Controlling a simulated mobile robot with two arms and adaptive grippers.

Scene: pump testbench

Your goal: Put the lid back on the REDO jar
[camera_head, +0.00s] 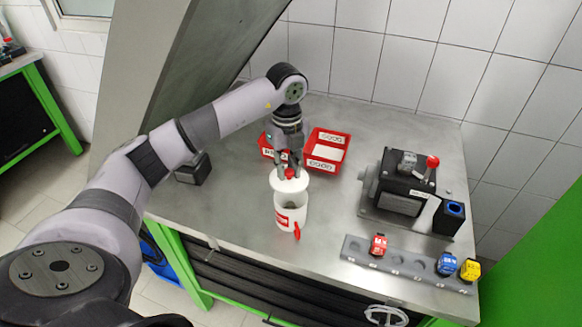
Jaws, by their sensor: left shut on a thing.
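The REDO jar (291,217) is a white container with a red label and a red part low on its front right. It stands upright on the metal bench, and part of its open mouth shows. My left gripper (289,170) is shut on the red knob of the white lid (289,183). The lid is at the far side of the jar's mouth, roughly level. I cannot tell whether it touches the rim. The gripper fingers partly hide the knob. My right gripper is not in view.
Red trays (327,149) with labels stand behind the jar. A black pump unit (404,188) stands at right. In front of it, a grey rail (405,263) holds red, blue and yellow blocks. A dark block (193,169) sits at left. The bench is clear left of the jar.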

